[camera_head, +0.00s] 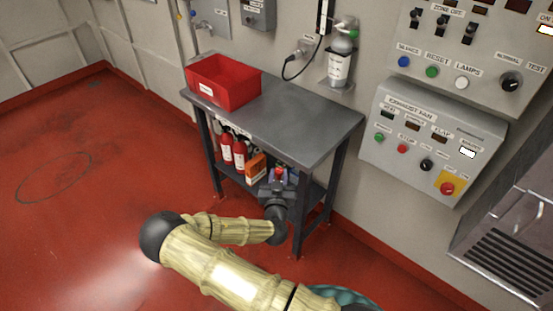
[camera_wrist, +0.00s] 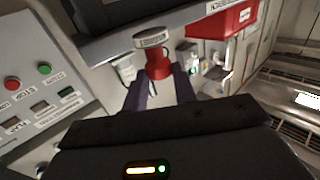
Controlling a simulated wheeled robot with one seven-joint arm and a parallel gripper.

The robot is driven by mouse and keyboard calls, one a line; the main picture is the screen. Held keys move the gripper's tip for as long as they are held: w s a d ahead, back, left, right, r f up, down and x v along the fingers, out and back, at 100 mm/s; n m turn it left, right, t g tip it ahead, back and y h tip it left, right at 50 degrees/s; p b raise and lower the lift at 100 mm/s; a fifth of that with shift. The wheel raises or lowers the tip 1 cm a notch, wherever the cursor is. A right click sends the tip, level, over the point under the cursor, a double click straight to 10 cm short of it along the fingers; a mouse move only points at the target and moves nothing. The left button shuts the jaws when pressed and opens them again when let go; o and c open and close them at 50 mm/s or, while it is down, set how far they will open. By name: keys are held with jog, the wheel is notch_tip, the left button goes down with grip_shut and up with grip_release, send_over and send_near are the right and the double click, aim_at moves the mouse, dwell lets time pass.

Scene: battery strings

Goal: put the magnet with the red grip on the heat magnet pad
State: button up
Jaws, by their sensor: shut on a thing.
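My gripper (camera_head: 278,182) is in front of the metal table, near its front right leg. It is shut on the magnet with the red grip (camera_wrist: 159,67). In the wrist view, the two dark purple fingers press on either side of the red grip, and a grey round end with a dark label faces away from the palm. In the head view, only a small red part of the magnet (camera_head: 281,172) shows above the gripper. I cannot make out the heat magnet pad for certain in either view.
The grey table (camera_head: 300,122) carries a red bin (camera_head: 224,84) at its left. Red extinguishers (camera_head: 239,155) and an orange box (camera_head: 257,166) stand on its lower shelf. An exhaust fan panel (camera_head: 425,140) hangs on the right wall. The red floor at left is clear.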

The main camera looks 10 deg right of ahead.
jog(key=s+f+n+y+p, duration=0.1)
jog(key=s+f+n+y, duration=0.2)
jog(key=s+f, duration=0.6)
jog(key=shift+s+a+f+t+y, duration=0.2)
jog(key=shift+s+t+y, duration=0.1)
jog(key=shift+y, duration=0.7)
